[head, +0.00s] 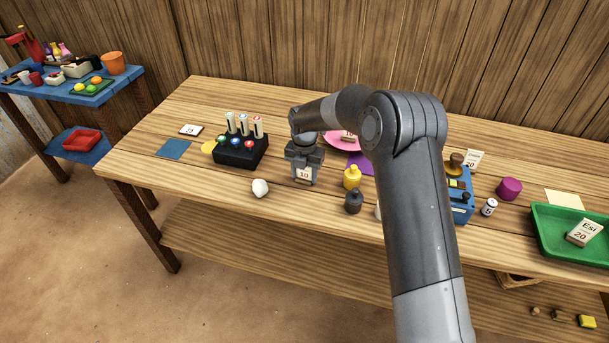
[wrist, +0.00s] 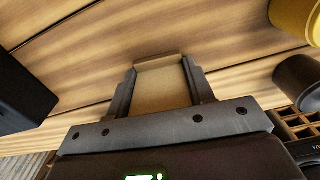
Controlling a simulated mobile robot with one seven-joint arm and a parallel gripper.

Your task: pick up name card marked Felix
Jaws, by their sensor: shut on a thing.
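My gripper (head: 304,162) is shut on a small card (head: 304,175) above the middle of the long wooden table. The card's face shows the number 10. The name above it is hidden by the fingers or too small to read, so I cannot tell if it says Felix. In the wrist view the card's plain tan side (wrist: 162,88) sits between the two fingers. I cannot tell whether its lower edge touches the table.
A black rack (head: 240,151) stands left of my gripper, with a white lump (head: 260,187) in front. A yellow bottle (head: 352,177) and dark bottle (head: 354,201) stand close on the right. Further right are a blue device (head: 461,205) and a green tray (head: 556,243) holding an Esi card (head: 585,232).

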